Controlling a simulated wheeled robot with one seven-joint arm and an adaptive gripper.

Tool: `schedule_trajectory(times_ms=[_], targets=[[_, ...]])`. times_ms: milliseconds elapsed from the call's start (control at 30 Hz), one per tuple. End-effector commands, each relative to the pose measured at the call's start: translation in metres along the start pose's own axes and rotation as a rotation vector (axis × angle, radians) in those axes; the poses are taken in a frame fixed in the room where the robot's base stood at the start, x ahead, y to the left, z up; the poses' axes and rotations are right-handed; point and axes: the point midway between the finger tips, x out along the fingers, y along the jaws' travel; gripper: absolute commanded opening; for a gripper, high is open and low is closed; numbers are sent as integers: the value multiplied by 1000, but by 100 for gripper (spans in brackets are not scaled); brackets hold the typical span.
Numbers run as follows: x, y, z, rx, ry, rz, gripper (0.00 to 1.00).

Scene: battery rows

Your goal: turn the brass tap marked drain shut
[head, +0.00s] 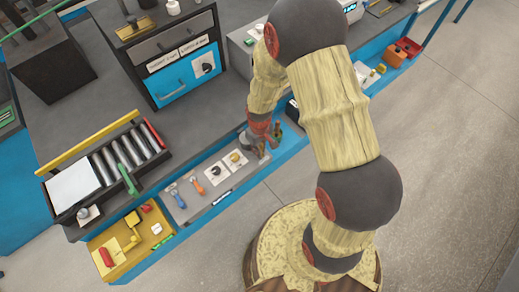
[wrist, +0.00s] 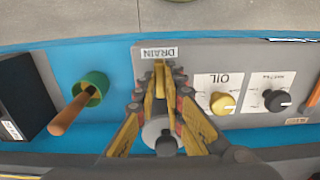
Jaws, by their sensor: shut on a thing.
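The brass tap (wrist: 159,78) shows in the wrist view just below a white label (wrist: 160,53) that reads DRAIN, on a grey panel. Its narrow brass part stands upright in the picture. My gripper (wrist: 161,92) is shut on it, with one finger on each side. The fingers hide much of the tap, and how far it is turned is hard to tell. In the head view my gripper (head: 264,141) is at the right end of the grey panel (head: 207,212), and the tap is too small and covered to make out.
Right of the tap in the wrist view are a yellow OIL knob (wrist: 222,103) and a black knob (wrist: 276,99). Left is a green cup-shaped part with a wooden handle (wrist: 70,114), near a black box (wrist: 22,98). Bare floor (head: 440,130) lies right of the bench.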

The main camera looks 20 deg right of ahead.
Motion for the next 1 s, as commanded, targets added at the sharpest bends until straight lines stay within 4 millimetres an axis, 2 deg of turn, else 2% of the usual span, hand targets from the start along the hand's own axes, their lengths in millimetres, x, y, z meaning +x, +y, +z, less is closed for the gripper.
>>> schedule_trajectory(times_ms=[367,1000], targets=[[-1,0,0,100,0,0,0],[-1,0,0,669,-1,0,0]])
